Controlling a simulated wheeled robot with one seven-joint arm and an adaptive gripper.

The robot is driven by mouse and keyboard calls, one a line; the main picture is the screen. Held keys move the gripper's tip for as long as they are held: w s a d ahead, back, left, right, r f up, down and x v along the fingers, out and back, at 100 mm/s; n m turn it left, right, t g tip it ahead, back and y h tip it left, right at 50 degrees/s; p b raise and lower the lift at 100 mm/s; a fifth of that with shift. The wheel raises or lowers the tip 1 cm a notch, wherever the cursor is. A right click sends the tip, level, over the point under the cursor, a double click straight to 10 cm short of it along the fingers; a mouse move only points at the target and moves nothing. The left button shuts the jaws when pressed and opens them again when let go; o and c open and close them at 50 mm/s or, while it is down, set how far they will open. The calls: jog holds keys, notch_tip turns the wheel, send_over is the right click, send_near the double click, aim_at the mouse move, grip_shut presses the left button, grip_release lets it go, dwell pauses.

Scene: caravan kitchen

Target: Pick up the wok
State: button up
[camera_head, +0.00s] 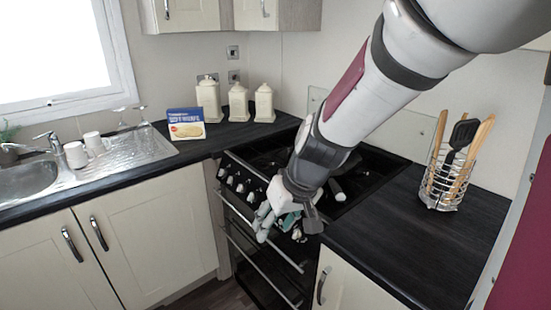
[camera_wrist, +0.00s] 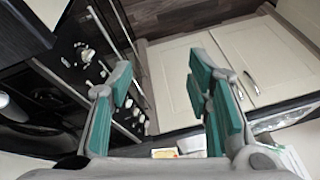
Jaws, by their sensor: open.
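The wok cannot be made out for certain. A dark pan-like shape with a pale-tipped handle (camera_head: 338,191) shows on the black hob, partly hidden behind my arm. In the wrist view a dark rounded shape (camera_wrist: 14,106) at the left edge may be the same pan. My gripper (camera_head: 284,224) is in front of the cooker's front edge, pointing down and left. Its green-padded fingers (camera_wrist: 162,82) are apart, with nothing between them in the wrist view.
The cooker's knobs (camera_head: 242,184) and oven rails lie close to my gripper. A utensil basket (camera_head: 447,178) stands on the right worktop (camera_head: 407,238). A blue-and-yellow box (camera_head: 186,124), cream canisters (camera_head: 209,101) and a sink (camera_head: 28,180) are to the left. The right worktop's front is clear.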

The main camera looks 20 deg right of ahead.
jog(key=w+d+f+h, duration=0.3)
jog(key=w+d+f, duration=0.15)
jog(key=f, duration=0.35)
jog(key=n+t+h, duration=0.4)
jog(key=n+h, duration=0.1)
jog(key=h, duration=0.6)
send_near(331, 184)
jog(key=x, duration=0.6)
jog(key=shift+w, duration=0.35)
jog(key=shift+s+f+p+x, duration=0.15)
jog(key=shift+p+x, duration=0.1)
jog(key=shift+x, duration=1.15)
jog(key=shift+s+f+p+x, duration=0.15)
jog(key=shift+p+x, duration=0.1)
jog(key=shift+x, duration=1.15)
grip_shut()
jog(key=shift+d+r, duration=0.1)
jog(key=shift+r, duration=0.1)
